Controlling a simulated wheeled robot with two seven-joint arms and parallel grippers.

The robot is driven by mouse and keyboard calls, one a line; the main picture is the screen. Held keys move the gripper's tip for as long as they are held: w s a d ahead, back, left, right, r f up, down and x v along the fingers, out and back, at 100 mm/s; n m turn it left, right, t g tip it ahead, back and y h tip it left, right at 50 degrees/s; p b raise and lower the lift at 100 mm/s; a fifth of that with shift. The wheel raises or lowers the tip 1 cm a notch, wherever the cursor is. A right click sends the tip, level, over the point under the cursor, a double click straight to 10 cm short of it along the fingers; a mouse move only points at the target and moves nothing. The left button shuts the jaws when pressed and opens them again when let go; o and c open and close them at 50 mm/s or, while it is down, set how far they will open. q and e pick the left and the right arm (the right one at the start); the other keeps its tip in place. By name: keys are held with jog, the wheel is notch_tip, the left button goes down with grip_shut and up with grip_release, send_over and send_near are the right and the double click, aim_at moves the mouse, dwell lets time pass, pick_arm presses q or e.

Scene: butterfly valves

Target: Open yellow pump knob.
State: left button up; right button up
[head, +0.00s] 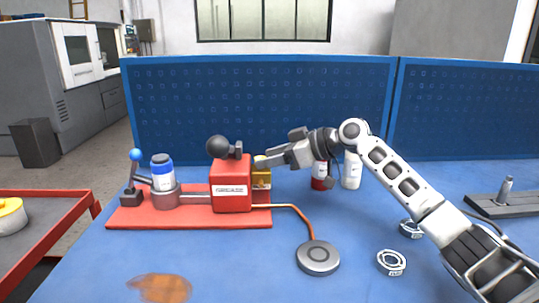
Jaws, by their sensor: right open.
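A red grease pump (231,198) with a "GREASE" label stands on a red base plate (215,220) on the blue workbench. A yellow part (261,182) sits against the pump's right side. Its upper portion is partly hidden by my right gripper (265,161). The right gripper comes in from the right, with its fingertips at the top of the yellow part. It is open; whether it touches the yellow part cannot be told. My left gripper is not in view.
A black ball lever (219,147) rises from the pump, close left of the gripper. Red (319,177) and white (352,171) bottles stand under my right arm. A grey disc (318,257) lies in front.

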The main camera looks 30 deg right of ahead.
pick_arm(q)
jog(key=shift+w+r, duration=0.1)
pick_arm(e)
jog(key=shift+w+a+f, duration=0.15)
jog(key=shift+w+a, duration=0.05)
jog(key=shift+w, duration=0.1)
jog(key=c, duration=1)
